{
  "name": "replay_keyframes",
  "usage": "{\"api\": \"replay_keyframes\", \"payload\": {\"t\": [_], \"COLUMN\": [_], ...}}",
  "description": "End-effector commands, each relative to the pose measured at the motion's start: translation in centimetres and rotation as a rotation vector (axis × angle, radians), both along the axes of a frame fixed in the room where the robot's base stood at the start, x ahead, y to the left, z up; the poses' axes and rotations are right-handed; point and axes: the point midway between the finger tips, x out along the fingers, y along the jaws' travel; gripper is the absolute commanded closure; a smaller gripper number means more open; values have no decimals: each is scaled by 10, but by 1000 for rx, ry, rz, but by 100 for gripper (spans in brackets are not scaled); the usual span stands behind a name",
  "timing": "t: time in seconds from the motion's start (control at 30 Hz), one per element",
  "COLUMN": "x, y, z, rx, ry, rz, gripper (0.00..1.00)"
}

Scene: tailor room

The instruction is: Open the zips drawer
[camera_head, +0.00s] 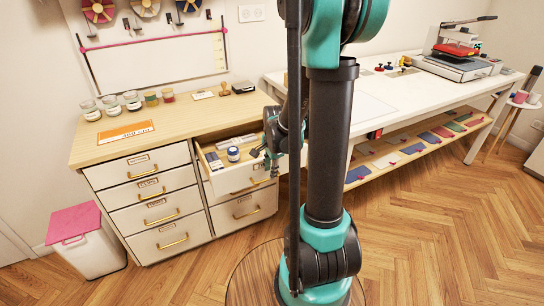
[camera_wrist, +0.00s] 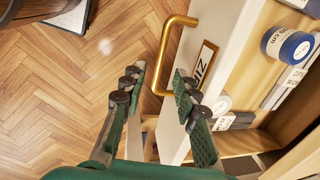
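The zips drawer (camera_head: 243,178) is the top right drawer of the cabinet and stands pulled out, its inside visible. In the wrist view its white front (camera_wrist: 228,25) bears a partly hidden label (camera_wrist: 205,62) starting "ZI". Its gold handle (camera_wrist: 170,45) sticks out from the front, to the left in the picture. My gripper (camera_wrist: 160,82) is open, one finger to the left of the handle's lower end and the other over the drawer front. In the head view my gripper (camera_head: 268,153) is at the drawer's right end, partly hidden by my arm.
Inside the drawer are a blue-and-white spool (camera_wrist: 289,46) and other small items. The other cabinet drawers (camera_head: 152,212) look shut. Jars (camera_head: 132,101) stand on the cabinet top. A pink-lidded bin (camera_head: 78,235) stands left. A white table (camera_head: 390,92) is right. Floor in front is clear.

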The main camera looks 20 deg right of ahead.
Motion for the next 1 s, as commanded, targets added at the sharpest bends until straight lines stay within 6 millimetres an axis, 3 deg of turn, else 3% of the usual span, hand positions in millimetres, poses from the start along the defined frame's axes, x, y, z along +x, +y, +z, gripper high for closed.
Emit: {"api": "replay_keyframes", "payload": {"t": [0.6,1.0], "x": [-15,-16], "y": [-3,-4], "z": [81,90], "rx": [0,0], "ry": [0,0], "rz": [0,0], "gripper": [70,70]}}
